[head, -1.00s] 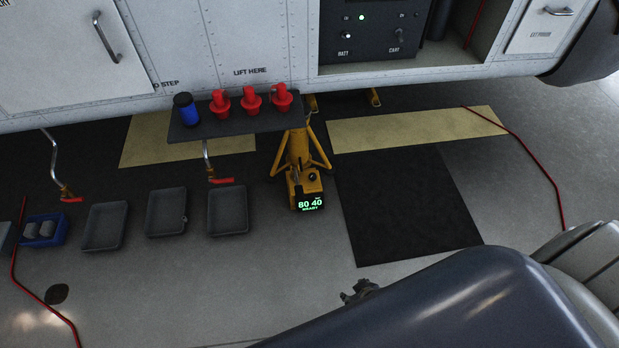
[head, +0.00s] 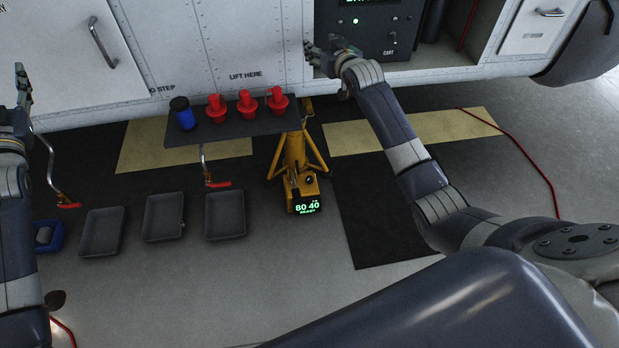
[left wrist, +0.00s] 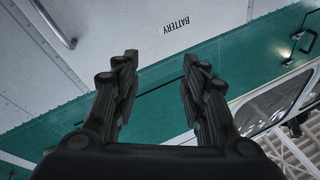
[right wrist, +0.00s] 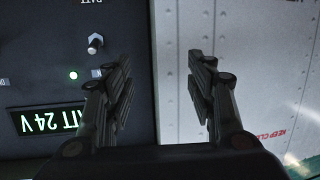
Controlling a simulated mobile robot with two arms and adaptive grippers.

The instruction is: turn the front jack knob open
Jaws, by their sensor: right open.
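The yellow jack (head: 294,160) stands on the floor under the helicopter's side, below the words LIFT HERE. Its lit display (head: 307,208) reads 80 40 with a smaller line beneath. A small dark knob (head: 309,181) shows on the jack's housing just above the display. My right gripper (head: 312,56) is open and empty, above the jack by the panel opening; its fingers (right wrist: 163,85) are spread before the switch panel in the right wrist view. My left gripper (head: 20,88) is at the left edge, far from the jack; its fingers (left wrist: 157,80) are apart and empty.
A dark shelf (head: 237,129) with red plugs (head: 247,103) and a blue-and-black container (head: 182,114) projects beside the jack. Grey trays (head: 225,217) lie to its left. A red cable (head: 530,152) runs at right. A dark mat (head: 385,215) covers clear floor right of the jack.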

